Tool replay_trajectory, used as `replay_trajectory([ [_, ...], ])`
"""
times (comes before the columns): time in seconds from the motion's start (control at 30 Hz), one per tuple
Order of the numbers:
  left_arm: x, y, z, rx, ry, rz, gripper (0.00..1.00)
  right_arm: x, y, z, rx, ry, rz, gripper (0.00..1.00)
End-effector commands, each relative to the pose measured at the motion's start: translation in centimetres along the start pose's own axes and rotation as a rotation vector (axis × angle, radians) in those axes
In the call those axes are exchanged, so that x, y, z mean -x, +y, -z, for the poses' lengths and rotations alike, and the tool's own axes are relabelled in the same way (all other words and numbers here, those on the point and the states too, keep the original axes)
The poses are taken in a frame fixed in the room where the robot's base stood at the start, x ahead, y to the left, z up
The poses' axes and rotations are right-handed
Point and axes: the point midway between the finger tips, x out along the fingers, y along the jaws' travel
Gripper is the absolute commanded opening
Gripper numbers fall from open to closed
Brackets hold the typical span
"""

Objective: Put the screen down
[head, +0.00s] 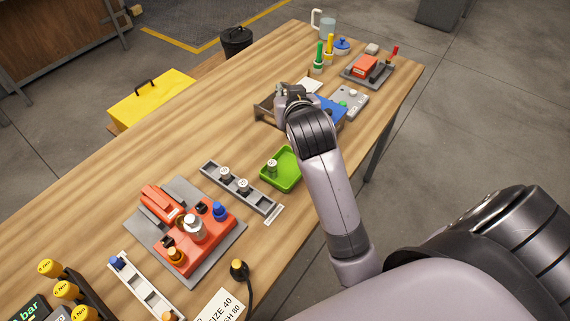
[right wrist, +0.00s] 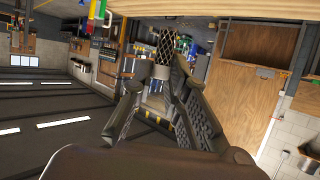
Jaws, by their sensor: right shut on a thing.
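In the right wrist view, a small piece with a dark mesh top (right wrist: 166,44) and a pale grey band, which looks like the screen, sits between my right gripper's fingers (right wrist: 160,82). The right gripper is shut on it. In the head view my right gripper (head: 288,94) is over the middle of the far half of the table, by an open wooden box (head: 265,111). The screen is hidden there by the gripper and arm. My left gripper is not in view.
The wooden table (head: 150,165) holds a green tray (head: 292,180) with a small fitting, a grey slotted rack (head: 263,203) and a red block (head: 208,240) on a grey mat. A blue thing (head: 332,112) and a grey plate (head: 352,100) are right of the gripper. Bare wood lies left of it.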

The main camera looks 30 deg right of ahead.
Motion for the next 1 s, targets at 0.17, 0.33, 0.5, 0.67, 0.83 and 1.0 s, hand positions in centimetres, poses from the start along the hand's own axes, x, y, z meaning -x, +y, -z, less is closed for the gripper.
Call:
replay_trajectory([
  [0.17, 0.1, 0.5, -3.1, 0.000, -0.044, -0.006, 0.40, -1.3, 0.4, -2.2, -0.001, -0.010, -0.017, 0.00],
  [0.33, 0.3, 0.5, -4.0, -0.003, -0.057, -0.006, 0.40, -3.0, 0.4, -6.4, 0.001, -0.011, -0.017, 0.00],
  [0.5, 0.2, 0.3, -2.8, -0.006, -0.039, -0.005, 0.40, -4.6, 0.5, -10.5, 0.000, -0.009, -0.015, 0.00],
  [0.67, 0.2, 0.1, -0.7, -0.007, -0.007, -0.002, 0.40, -5.8, 0.5, -13.2, -0.001, -0.006, -0.014, 0.00],
  [0.83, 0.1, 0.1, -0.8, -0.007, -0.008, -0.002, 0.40, -6.3, 0.5, -14.3, -0.003, -0.002, -0.014, 0.00],
  [1.0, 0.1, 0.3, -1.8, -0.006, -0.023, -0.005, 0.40, -7.3, 0.5, -16.8, -0.003, -0.005, -0.015, 0.00],
])
